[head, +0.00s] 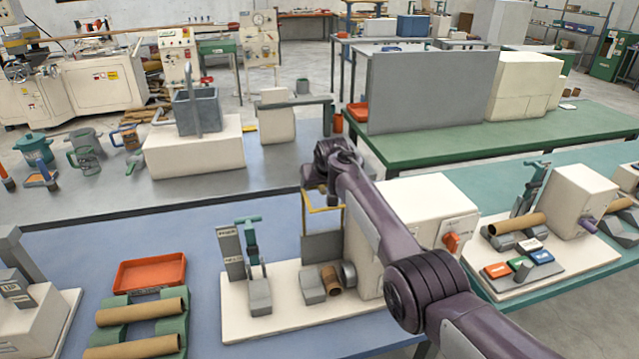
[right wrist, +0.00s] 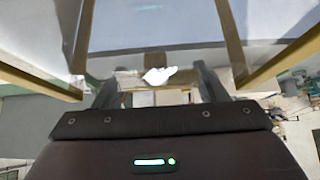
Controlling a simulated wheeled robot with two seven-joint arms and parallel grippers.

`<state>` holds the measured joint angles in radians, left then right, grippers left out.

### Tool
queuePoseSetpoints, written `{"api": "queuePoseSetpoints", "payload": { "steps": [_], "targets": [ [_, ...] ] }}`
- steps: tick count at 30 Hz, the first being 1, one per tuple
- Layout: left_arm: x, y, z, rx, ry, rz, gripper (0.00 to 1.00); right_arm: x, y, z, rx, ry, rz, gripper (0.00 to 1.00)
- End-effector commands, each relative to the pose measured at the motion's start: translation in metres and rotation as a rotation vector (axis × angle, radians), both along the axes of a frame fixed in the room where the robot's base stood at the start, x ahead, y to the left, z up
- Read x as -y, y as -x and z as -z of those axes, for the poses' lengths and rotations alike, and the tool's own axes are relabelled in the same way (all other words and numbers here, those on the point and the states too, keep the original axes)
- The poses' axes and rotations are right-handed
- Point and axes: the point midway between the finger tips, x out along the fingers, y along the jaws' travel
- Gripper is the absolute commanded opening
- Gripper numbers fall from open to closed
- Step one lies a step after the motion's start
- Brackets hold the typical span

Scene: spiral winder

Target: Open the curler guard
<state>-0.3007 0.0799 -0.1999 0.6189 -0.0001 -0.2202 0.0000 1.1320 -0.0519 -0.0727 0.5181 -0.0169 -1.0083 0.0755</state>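The curler guard (head: 324,209) is a thin yellow frame standing over the cream curler (head: 365,277) in the middle of the head view. Its yellow bars also show at both sides of the right wrist view (right wrist: 236,45), with a see-through pane between them. My right gripper (head: 317,187) is at the top of the frame, fingers pointing down. In the right wrist view its two dark fingers (right wrist: 157,88) are spread apart with nothing seen held between them. I cannot tell whether they touch the guard. My arm hides part of the curler. My left gripper is not in view.
A brown tube (head: 331,279) lies by the curler's round chuck. A green-handled clamp (head: 251,245) stands left of it. An orange tray (head: 150,271) and tubes on green cradles (head: 175,327) are further left. The blue table between them has free room.

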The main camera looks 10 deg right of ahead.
Motion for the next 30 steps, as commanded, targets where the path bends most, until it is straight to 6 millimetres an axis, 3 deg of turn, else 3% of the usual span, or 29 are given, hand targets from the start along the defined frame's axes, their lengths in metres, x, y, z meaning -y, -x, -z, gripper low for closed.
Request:
{"api": "queuePoseSetpoints", "payload": {
  "steps": [14,30],
  "targets": [
    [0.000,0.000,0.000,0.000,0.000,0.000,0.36,0.000,0.003,-0.003,-0.001,0.000,0.000,0.73],
    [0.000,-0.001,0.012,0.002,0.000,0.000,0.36,0.001,0.038,-0.049,-0.003,0.000,-0.001,0.73]
  ]
}}
